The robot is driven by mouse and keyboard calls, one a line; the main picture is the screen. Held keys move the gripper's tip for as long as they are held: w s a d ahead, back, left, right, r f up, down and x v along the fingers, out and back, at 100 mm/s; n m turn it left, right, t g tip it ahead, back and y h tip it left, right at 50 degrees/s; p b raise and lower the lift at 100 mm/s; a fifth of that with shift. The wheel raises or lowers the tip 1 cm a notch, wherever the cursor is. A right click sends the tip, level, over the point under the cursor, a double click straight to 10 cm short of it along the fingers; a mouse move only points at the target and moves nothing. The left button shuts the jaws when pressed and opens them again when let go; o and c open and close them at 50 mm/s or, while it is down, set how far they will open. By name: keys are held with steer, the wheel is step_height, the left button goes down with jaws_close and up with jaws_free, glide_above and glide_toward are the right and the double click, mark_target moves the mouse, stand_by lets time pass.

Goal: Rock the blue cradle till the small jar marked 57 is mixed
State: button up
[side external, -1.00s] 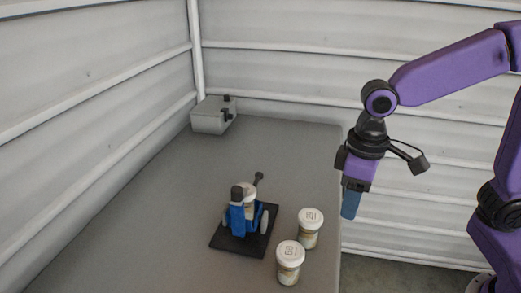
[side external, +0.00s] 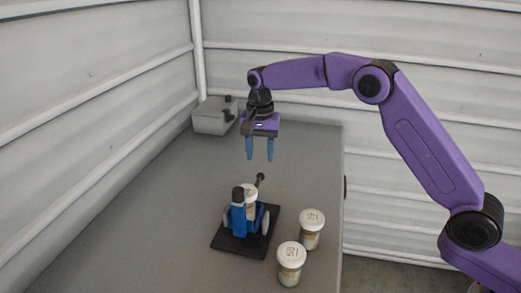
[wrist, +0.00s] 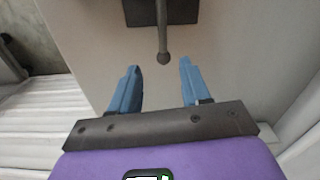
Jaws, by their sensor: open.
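The blue cradle (side external: 238,219) stands on a black base plate (side external: 231,243) on the table. A jar with a white lid (side external: 250,189) sits in it, partly hidden by the cradle's dark-topped post. A dark lever with a round knob (side external: 260,177) sticks up from the cradle's far side. The lever's knob (wrist: 163,59) also shows in the wrist view, between and just beyond my fingertips. My gripper (side external: 260,158) is open and empty, blue fingers pointing down, above the knob and apart from it. I cannot read any number on the jar in the cradle.
Two more white-lidded jars, one (side external: 311,230) behind the other (side external: 290,264), stand right of the cradle; their lid marks are too small to read surely. A grey box (side external: 211,120) with dark knobs stands at the far corner. The table's left side is clear.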

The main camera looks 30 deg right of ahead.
mark_target(260, 176)
steer(key=shift+w+d+f+m, duration=0.3)
steer(key=shift+w+d+m, duration=0.1)
steer(key=shift+w, duration=0.1)
steer(key=shift+w+d+f+m, duration=0.25)
steer(key=shift+w+f+m, duration=0.05)
steer(key=shift+w+m, duration=0.15)
steer(key=shift+f, duration=4.45)
steer(key=c, duration=0.6)
steer(key=shift+o, duration=0.2)
